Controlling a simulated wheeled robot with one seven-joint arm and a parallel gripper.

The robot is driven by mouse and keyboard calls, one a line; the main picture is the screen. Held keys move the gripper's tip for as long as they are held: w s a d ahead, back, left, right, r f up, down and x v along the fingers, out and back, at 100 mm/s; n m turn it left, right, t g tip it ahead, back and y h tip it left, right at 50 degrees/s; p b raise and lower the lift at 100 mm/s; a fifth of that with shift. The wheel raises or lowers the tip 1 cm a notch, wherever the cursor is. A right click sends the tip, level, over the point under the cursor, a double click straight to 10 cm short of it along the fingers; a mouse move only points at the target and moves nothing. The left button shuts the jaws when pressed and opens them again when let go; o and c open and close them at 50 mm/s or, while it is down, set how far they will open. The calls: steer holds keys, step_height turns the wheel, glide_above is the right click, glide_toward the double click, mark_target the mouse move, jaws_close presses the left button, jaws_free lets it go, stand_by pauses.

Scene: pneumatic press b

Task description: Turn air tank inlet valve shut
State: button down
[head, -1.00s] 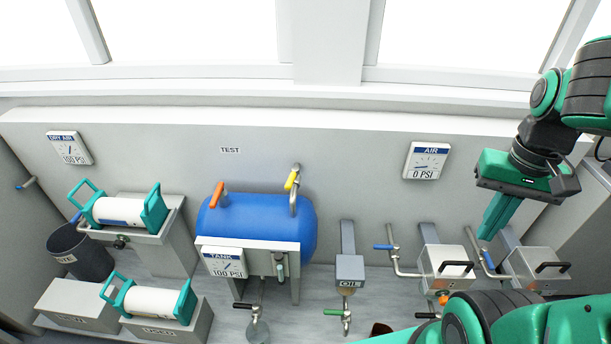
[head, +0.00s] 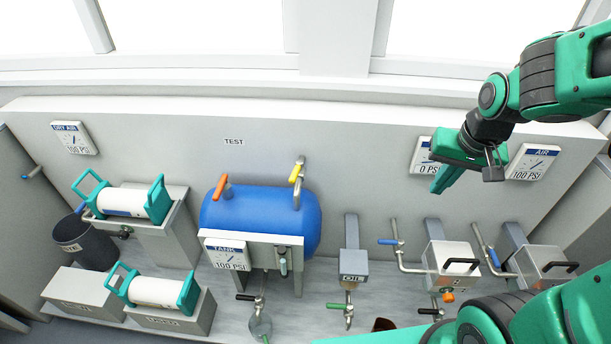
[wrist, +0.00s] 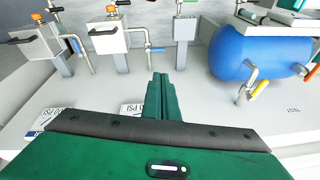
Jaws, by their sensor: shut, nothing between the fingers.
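The blue air tank (head: 262,222) stands at the middle left in the head view, with a gauge marked TANK (head: 227,254) reading 100 PSI. A bent pipe with a yellow valve handle (head: 296,173) rises at its right end. An orange valve handle (head: 221,187) is on its top left. None of these handles is labelled as the inlet. My gripper (head: 437,188) is shut and empty, high up to the right of the tank, in front of the wall gauges. In the wrist view the shut fingers (wrist: 160,80) point left of the tank (wrist: 252,50) and its yellow handle (wrist: 260,88).
Two wall gauges marked AIR (head: 535,162) are behind my gripper; one is partly hidden. Pipes with blue valve handles (head: 387,242) and white boxes (head: 449,264) stand below it. An OIL box (head: 353,264) is between them and the tank. The wall space near TEST is clear.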

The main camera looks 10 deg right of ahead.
steer(key=w+a+f+n+t+y, duration=0.1)
steer(key=w+a+f+t, duration=0.15)
steer(key=w+a, duration=0.6)
steer(key=y, duration=0.3)
glide_toward(296, 171)
steer(key=s+d, duration=0.5)
steer(key=d, duration=0.1)
steer(key=w+a+f, duration=0.6)
steer(key=f, duration=0.1)
steer(key=shift+a+t, duration=0.35)
steer(key=shift+a, duration=0.05)
steer(key=shift+a, duration=0.2)
